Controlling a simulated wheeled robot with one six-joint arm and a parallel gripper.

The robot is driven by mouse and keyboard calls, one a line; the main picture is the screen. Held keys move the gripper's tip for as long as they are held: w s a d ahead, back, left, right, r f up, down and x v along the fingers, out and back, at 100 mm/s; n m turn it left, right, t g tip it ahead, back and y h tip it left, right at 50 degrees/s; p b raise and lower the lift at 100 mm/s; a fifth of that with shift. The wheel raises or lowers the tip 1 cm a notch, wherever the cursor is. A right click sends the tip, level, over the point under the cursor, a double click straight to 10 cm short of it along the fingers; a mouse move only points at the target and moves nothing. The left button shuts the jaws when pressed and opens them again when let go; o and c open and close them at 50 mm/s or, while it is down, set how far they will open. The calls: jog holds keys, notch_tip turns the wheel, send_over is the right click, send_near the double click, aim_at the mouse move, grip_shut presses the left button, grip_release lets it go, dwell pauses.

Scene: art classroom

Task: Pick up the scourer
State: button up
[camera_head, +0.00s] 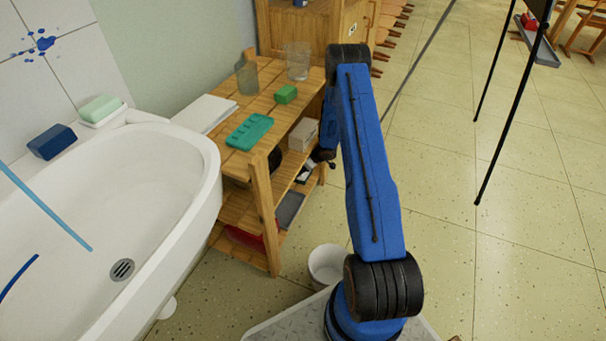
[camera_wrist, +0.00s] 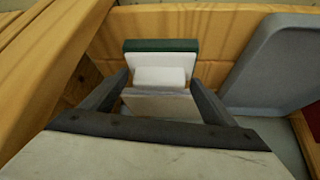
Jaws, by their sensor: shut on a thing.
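The scourer (camera_wrist: 160,48) shows in the wrist view as a small block with a dark green layer and a white layer. In the head view my arm comes down beside the wooden shelf unit, and the gripper end is mostly hidden behind the arm. I cannot clearly make out the scourer there.
The wooden shelf unit (camera_head: 262,190) carries a teal tray (camera_head: 249,131), a green block (camera_head: 286,94) and two glass vessels on top. A grey tray (camera_wrist: 275,62) is right of my gripper. A white sink (camera_head: 140,190) stands left, a white bin (camera_head: 326,265) below.

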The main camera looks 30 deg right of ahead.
jog(key=shift+r, duration=0.25)
jog(key=s+d, duration=0.2)
jog(key=s, duration=0.3)
jog(key=s+d, duration=0.3)
jog(key=s, duration=0.2)
jog(key=s+d, duration=0.3)
jog(key=s, duration=0.3)
jog(key=shift+o, duration=0.6)
jog(key=shift+r, duration=0.1)
